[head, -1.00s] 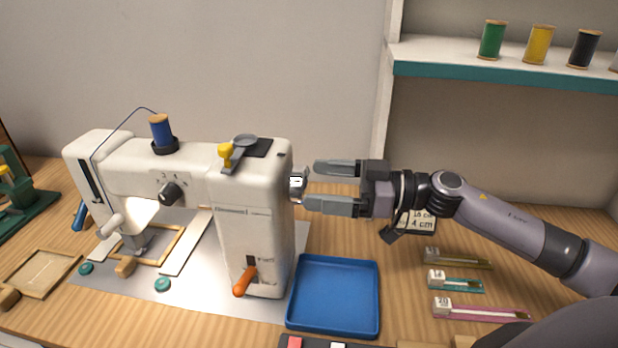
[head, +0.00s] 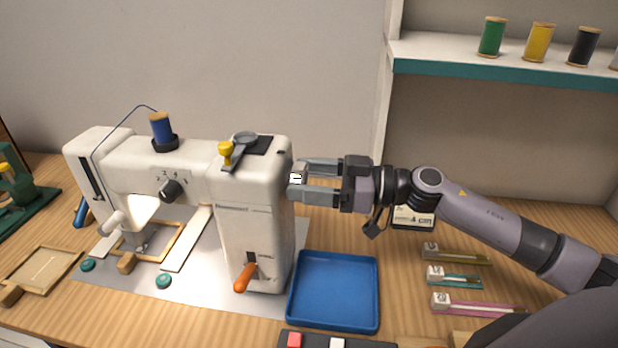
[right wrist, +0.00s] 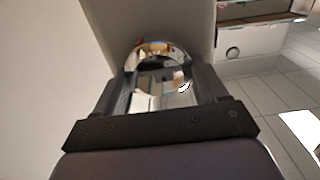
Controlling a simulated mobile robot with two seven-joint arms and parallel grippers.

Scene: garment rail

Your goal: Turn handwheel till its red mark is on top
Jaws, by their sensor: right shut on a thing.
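The white sewing machine (head: 243,228) stands on the table. Its handwheel (head: 298,178) is a small shiny metal disc on the machine's right end, mostly hidden by my gripper in the head view. In the right wrist view the handwheel (right wrist: 157,52) shows as a mirror-like round rim between the two fingers. My left gripper is not in view.
A blue tray (head: 335,292) lies below my right gripper. An orange lever (head: 245,278) sticks out of the machine's front. Needle packs (head: 457,254) lie to the right. A shelf (head: 500,72) with thread spools is at the back right.

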